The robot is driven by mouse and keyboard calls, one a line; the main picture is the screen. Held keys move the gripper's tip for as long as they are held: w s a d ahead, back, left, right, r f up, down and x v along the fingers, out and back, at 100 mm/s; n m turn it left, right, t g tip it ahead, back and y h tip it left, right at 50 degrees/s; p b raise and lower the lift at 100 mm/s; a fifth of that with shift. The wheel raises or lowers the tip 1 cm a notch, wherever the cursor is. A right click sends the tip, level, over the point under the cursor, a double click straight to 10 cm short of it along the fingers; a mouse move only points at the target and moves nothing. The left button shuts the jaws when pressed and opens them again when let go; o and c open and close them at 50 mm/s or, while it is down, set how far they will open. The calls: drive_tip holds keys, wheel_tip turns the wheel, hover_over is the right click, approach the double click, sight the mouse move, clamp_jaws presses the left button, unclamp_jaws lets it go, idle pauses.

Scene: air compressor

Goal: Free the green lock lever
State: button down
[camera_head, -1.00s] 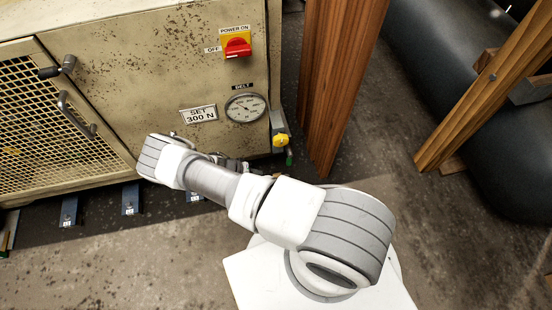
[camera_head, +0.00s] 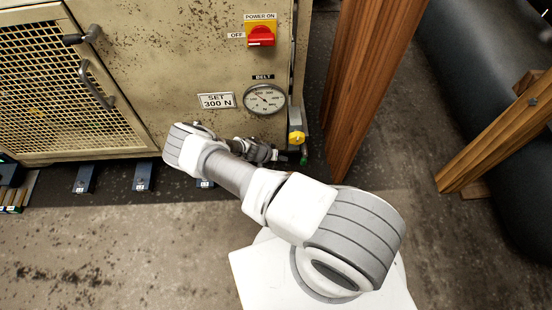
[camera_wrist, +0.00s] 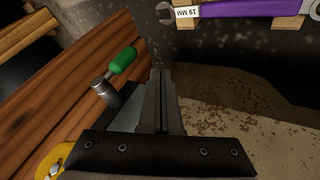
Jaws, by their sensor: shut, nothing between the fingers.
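The green lock lever (camera_wrist: 122,60) shows in the wrist view, its green grip joined to a grey metal pivot (camera_wrist: 106,91). It lies left of my gripper (camera_wrist: 165,76), whose two dark fingers are shut together and empty. I see a gap between the fingers and the lever in that picture. In the head view, a small green bit of the lever (camera_head: 304,158) shows low at the machine's right corner, below the yellow knob (camera_head: 297,137). My gripper (camera_head: 282,156) is just left of it there, partly hidden by my arm.
A wooden post (camera_head: 362,85) stands close right of the lever. The machine front carries a belt dial (camera_head: 264,99) and a red power switch (camera_head: 261,36). A purple 19 MM wrench (camera_wrist: 235,8) is at the wrist view's top. Bare floor (camera_head: 110,245) lies in front.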

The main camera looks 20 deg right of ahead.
sight(304, 160)
drive_tip(key=shift+s+d+f+b, duration=0.1)
drive_tip(key=shift+s+d+f, duration=0.15)
drive_tip(key=shift+d, duration=0.5)
drive_tip(key=shift+s+d+f+b, duration=0.15)
drive_tip(key=shift+s+d+f, duration=0.15)
drive_tip(key=shift+d, duration=0.5)
drive_tip(key=shift+s+d+f+b, duration=0.1)
drive_tip(key=shift+s+d+f, duration=0.15)
drive_tip(key=shift+d, duration=0.5)
drive_tip(key=shift+s+d+f, duration=0.15)
drive_tip(key=shift+s+d, duration=0.15)
drive_tip(key=shift+d, duration=0.3)
